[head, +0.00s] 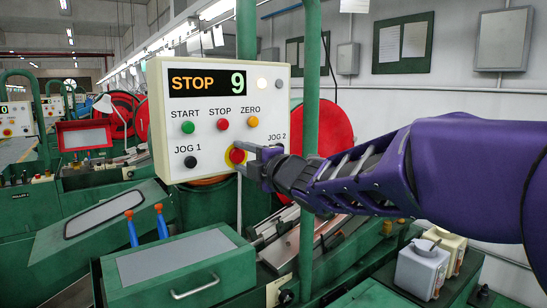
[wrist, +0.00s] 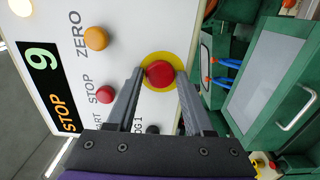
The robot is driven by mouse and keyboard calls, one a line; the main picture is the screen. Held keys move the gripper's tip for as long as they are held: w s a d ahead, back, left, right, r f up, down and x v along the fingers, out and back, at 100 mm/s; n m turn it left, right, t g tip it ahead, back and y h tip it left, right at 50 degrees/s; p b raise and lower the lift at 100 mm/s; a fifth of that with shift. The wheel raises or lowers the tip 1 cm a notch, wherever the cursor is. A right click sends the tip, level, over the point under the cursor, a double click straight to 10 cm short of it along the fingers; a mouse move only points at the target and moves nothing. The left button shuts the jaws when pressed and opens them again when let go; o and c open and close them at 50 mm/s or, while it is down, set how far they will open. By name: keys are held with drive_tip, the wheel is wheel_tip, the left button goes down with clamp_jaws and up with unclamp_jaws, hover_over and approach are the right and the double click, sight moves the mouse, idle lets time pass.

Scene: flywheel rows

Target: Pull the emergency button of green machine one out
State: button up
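The emergency button (head: 237,156) is a red mushroom knob on a yellow disc, low on the right part of the white control panel (head: 159,120). The panel's display (head: 207,82) reads STOP 9. My gripper (head: 243,158) reaches in from the right at the button. In the wrist view the red button (wrist: 159,74) lies between the tips of my two fingers (wrist: 160,76), with the yellow disc behind it. The fingers stand apart on either side of the knob. Whether they touch it is hard to tell.
Green START (head: 187,127), red STOP (head: 223,124), yellow ZERO (head: 253,122) and black JOG 1 (head: 190,161) buttons sit near it on the panel. A green post (head: 309,90) stands right behind my arm. A green machine box (head: 170,270) with blue-handled levers (head: 132,230) is below.

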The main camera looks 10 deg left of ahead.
clamp_jaws()
drive_tip(key=shift+s+d, duration=0.15)
drive_tip(key=shift+d, duration=0.05)
idle(0.4)
drive_tip(key=shift+o, duration=1.8)
unclamp_jaws()
drive_tip(key=shift+d, duration=0.1)
